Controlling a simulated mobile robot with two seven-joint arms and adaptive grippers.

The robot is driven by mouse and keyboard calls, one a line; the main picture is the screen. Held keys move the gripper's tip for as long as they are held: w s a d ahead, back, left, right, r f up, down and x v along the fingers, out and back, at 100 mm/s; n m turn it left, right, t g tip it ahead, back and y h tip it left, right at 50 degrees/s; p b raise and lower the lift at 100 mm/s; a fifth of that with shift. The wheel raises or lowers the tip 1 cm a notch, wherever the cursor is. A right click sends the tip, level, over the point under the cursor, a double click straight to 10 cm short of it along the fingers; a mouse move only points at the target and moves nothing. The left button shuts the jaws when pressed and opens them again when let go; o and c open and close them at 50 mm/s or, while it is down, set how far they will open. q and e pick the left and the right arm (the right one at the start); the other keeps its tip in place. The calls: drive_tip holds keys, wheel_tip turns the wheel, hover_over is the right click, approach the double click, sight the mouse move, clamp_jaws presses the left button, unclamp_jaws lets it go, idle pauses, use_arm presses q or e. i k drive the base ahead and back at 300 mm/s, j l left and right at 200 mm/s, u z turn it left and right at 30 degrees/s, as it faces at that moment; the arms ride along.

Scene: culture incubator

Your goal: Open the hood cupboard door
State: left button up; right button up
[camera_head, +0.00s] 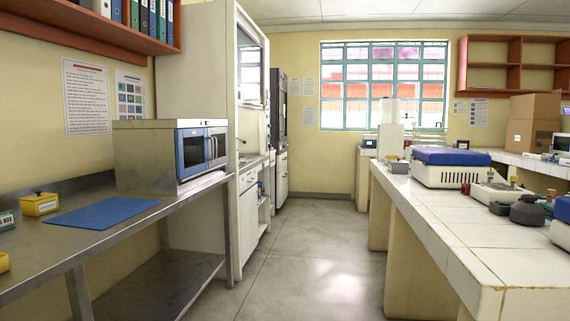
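A tall white hood unit (197,62) stands left of the aisle, with a glazed upper front facing the aisle. Below its worktop is a white cupboard door (248,222) that looks closed, seen at a steep angle. A second dark-framed hood (279,105) stands further back, with a white cupboard door (281,178) below it that also looks closed. I cannot tell which of these is the hood cupboard. Neither of my grippers is in view.
A steel bench (125,223) on the left holds a microwave-like oven (150,155) and a blue mat (103,213). A white-tiled bench (440,225) with lab equipment runs along the right. The grey floor aisle (310,240) between them is clear.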

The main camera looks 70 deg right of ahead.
sight(248, 201)
drive_tip(key=l+z, duration=0.1)
drive_tip(key=z, duration=1.8)
drive_tip(key=i+z, duration=0.4)
drive_tip(key=i, duration=1.85)
drive_tip(key=i+l+u, duration=0.1)
drive_tip(key=i, duration=0.75)
drive_tip(key=i+l+u, duration=0.15)
drive_tip(key=i+u, duration=0.2)
drive_tip(key=i, duration=0.2)
drive_tip(key=i+l+u, duration=0.4)
drive_tip(key=i, duration=0.15)
drive_tip(key=i+l+u, duration=0.35)
drive_tip(key=i+l, duration=0.4)
drive_tip(key=l, duration=0.15)
drive_tip(key=i+l, duration=0.45)
drive_tip(key=l, duration=0.1)
